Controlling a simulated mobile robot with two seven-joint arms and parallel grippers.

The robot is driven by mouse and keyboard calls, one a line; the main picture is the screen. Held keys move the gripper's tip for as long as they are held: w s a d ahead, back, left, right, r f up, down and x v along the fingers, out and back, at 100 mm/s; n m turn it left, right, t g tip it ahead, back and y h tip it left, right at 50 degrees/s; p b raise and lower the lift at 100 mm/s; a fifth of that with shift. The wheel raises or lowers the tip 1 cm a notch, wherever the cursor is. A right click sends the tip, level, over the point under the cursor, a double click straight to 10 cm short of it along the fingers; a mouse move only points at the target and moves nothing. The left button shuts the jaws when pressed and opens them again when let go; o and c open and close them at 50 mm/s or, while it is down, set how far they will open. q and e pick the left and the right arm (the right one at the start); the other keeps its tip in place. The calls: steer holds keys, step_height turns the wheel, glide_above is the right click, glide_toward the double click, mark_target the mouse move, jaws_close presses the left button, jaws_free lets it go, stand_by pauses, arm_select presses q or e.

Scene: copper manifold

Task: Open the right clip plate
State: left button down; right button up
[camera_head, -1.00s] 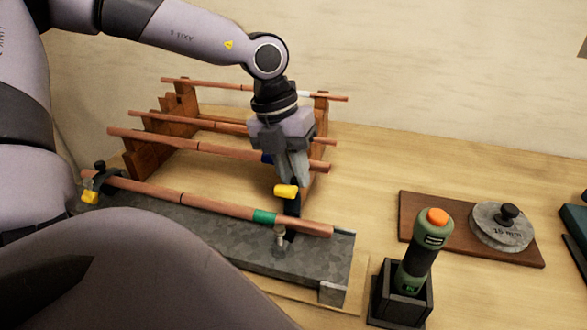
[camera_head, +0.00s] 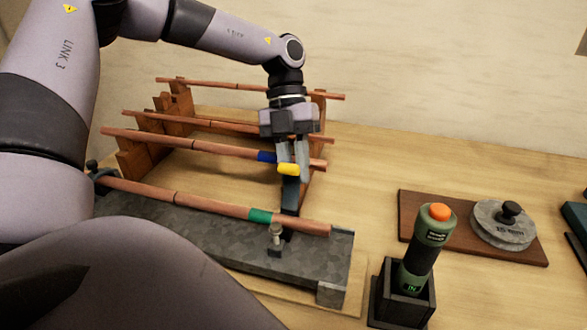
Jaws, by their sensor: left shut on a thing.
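The right clip plate (camera_head: 290,193) is a dark strip with a yellow tab (camera_head: 288,169) at its upper end. It rises steeply behind the front copper pipe (camera_head: 215,204), just right of the pipe's green band. My left gripper (camera_head: 291,172) points down from above and is shut on the plate at the yellow tab. Its fingers hide part of the plate. A bolt post (camera_head: 276,235) stands on the grey block (camera_head: 190,233) in front of the pipe. My right gripper is not in view.
Several copper pipes (camera_head: 190,145) lie on wooden racks (camera_head: 173,110) behind. A green tool with an orange top (camera_head: 428,238) stands in a black holder (camera_head: 403,297) at right. A brown board (camera_head: 448,238) carries a grey disc (camera_head: 500,232). The back right table is clear.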

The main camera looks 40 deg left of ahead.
arm_select(q)
steer(key=shift+w, duration=0.1)
stand_by(0.3)
steer(key=c, duration=1)
jaws_free()
steer(key=shift+a, duration=0.1)
steer(key=shift+b+v, duration=0.35)
steer(key=shift+v, duration=3.15)
steer(key=shift+f, duration=0.1)
